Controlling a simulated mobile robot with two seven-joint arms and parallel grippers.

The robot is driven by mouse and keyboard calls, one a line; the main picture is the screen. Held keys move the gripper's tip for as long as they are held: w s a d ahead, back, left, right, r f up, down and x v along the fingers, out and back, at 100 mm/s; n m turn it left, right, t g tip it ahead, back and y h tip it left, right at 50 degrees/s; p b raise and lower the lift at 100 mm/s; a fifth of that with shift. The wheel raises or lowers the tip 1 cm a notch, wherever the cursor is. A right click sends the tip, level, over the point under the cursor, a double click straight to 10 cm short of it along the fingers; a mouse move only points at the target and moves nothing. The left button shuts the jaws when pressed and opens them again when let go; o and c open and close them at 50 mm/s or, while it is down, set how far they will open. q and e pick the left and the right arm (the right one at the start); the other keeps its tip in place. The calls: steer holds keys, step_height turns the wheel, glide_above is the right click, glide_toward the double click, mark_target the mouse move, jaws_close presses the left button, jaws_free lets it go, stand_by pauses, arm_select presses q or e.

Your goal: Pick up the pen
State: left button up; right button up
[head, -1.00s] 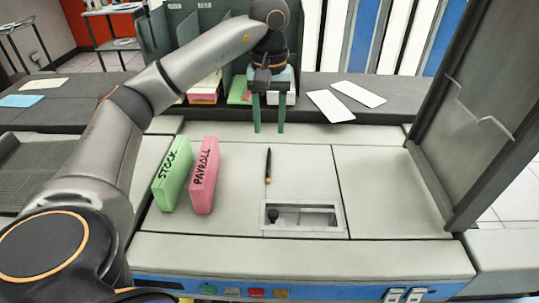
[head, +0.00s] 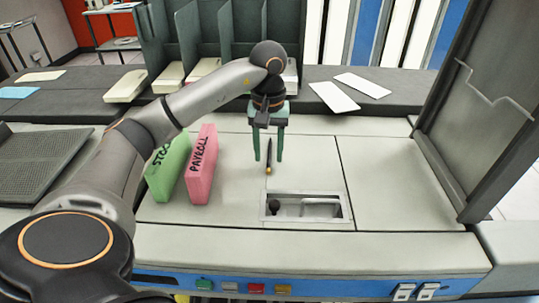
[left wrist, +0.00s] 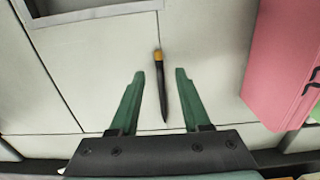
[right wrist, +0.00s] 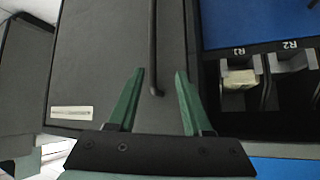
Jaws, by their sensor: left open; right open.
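The pen (head: 269,160) is black with a yellow-orange end and lies on the pale machine top, just above the recessed slot in the head view. In the left wrist view the pen (left wrist: 160,85) lies between the two green fingers, its dark tip toward the gripper. My left gripper (head: 268,160) is open, with its fingers pointing down on either side of the pen. The left gripper also shows in the left wrist view (left wrist: 155,72); I cannot tell its exact height above the surface. My right gripper (right wrist: 158,72) is open and shows only in its wrist view, with nothing between its fingertips.
A green STOCK card block (head: 168,168) and a pink PAYROLL card block (head: 202,165) stand left of the pen. The recessed slot (head: 340,207) is below it. White cards (head: 332,97) lie on the back shelf. A dark upright panel (head: 465,130) bounds the right side. The surface right of the pen is clear.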

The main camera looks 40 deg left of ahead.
arm_select(q)
steer(key=shift+f, duration=0.9)
steer(key=shift+c, duration=0.2)
jaws_close()
